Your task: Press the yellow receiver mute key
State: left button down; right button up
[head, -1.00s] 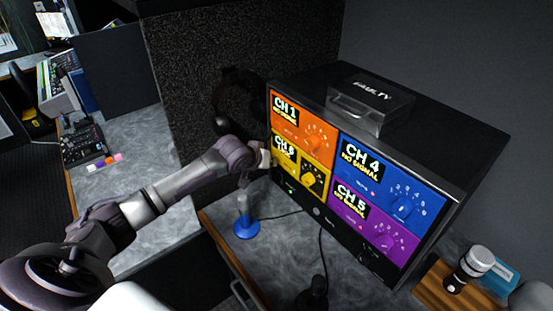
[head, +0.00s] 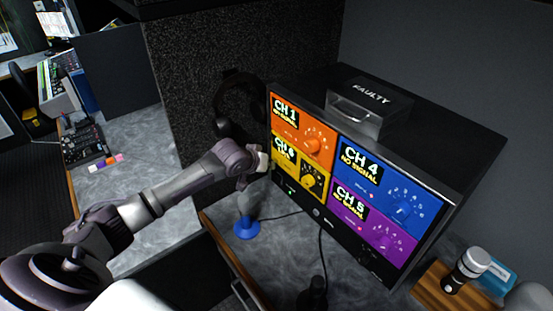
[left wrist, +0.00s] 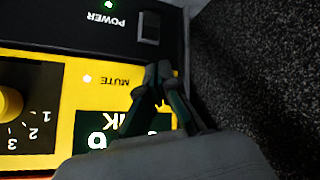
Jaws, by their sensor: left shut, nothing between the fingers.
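The yellow receiver (head: 312,182) is the lower left panel in the rack, marked CH 6. In the left wrist view its yellow face (left wrist: 80,105) shows upside down, with the MUTE label (left wrist: 115,80) and a small white light (left wrist: 87,78) beside it. My left gripper (head: 264,160) is at the left edge of this panel. In the left wrist view its shut, empty fingertips (left wrist: 160,70) lie right beside the MUTE label. The mute key is hidden behind the fingertips, and I cannot tell whether they touch it. My right gripper is not in view.
Orange (head: 303,125), blue (head: 390,185) and purple (head: 375,232) panels share the rack. A black power switch (left wrist: 148,28) with a green light lies near my fingertips. A blue-based stand (head: 246,229) is below my gripper. A microphone (head: 467,268) stands at right.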

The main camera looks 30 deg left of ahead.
pick_arm(q)
jog(key=s+a+p, duration=0.2)
jog(key=s+p, duration=0.1)
jog(key=s, duration=0.2)
jog(key=shift+s+a+p, duration=0.2)
jog(key=shift+s+p, duration=0.1)
jog(key=shift+p, duration=0.1)
